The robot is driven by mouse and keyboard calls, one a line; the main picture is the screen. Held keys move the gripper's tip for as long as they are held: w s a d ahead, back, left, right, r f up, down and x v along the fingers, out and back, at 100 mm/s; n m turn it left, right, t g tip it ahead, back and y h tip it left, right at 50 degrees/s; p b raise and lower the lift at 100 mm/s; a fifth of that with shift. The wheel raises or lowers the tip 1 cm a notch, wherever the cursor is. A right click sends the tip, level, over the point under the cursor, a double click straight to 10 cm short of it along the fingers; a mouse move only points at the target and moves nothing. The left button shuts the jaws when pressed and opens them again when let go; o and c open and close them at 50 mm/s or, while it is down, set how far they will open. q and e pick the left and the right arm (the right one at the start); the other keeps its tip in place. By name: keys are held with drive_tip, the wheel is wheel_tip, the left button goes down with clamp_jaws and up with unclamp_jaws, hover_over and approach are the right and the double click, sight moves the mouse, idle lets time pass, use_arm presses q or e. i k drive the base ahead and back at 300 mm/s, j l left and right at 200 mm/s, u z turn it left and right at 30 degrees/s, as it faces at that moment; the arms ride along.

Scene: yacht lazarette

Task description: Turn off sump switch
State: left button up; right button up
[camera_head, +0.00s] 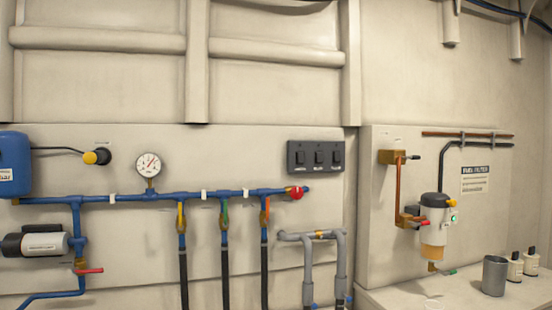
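A dark switch panel (316,156) with three rocker switches is mounted on the pale wall board, right of centre in the head view. Its left rocker (300,157), middle rocker (318,157) and right rocker (336,157) sit side by side. The small labels under them are too small to read, so I cannot tell which one is the sump switch or how each is set. Neither of my grippers shows in this view.
Blue pipework (150,197) with a pressure gauge (149,164) and a red knob (296,192) runs below the panel. Grey pipes (307,265) stand beneath. A fuel filter (434,225) hangs at right, above a ledge with a grey cup (494,275) and bottles (515,267).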

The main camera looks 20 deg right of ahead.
sight(319, 156)
drive_tip(key=z, duration=0.75)
